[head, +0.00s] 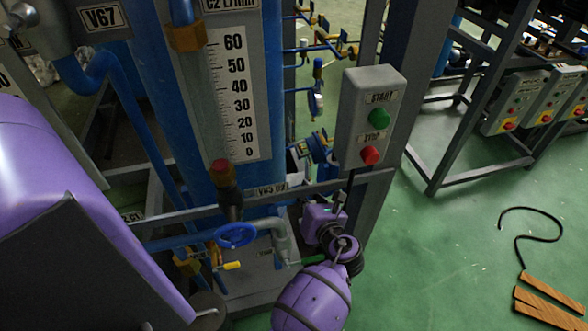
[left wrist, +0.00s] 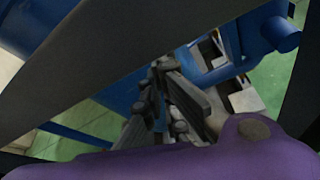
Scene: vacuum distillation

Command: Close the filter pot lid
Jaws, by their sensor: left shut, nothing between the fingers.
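My left gripper (left wrist: 163,70) is in the middle of the left wrist view, its dark fingers together with nothing held. It points towards blue equipment, and I cannot tell whether it touches anything. A blue cylindrical part (left wrist: 272,32) is at the upper right of that view. I cannot make out the filter pot or its lid for certain in either view. In the head view a large purple part of my arm (head: 70,185) fills the left side. Another purple arm part (head: 315,297) is at the bottom centre.
A blue column with a flow scale (head: 238,95) stands at centre left. A start/stop box (head: 370,115) is fixed to a grey post. A blue valve handwheel (head: 236,235) sits low at the frame. Green floor (head: 455,245) is open at right, with a black cable (head: 517,240) and planks (head: 540,300).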

